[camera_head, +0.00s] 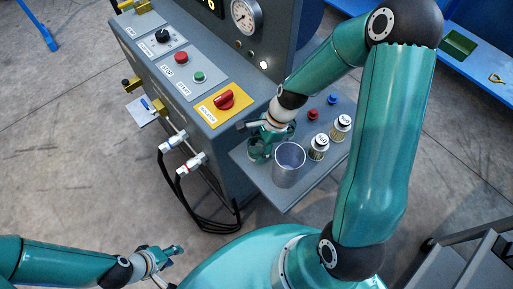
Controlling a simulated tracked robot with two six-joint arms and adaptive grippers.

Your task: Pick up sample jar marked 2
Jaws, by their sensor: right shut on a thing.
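Two small jars with pale lids and printed labels stand on the grey side shelf (290,195), a nearer jar (319,148) and a farther jar (340,127). I cannot read a 2 on either label. My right gripper (261,143) is low over the shelf's left part, to the left of a grey open cylinder (289,166). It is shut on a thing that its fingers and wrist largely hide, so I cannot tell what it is. My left gripper (174,251) is at the lower left over the floor, away from the shelf. Its opening is unclear.
A red-capped item (313,114) and a blue-capped item (332,98) stand behind the jars. The control panel (188,70) with buttons and a red rotary switch (225,99) rises left of the shelf. Hoses (187,200) hang below it. The shelf's front edge is bare.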

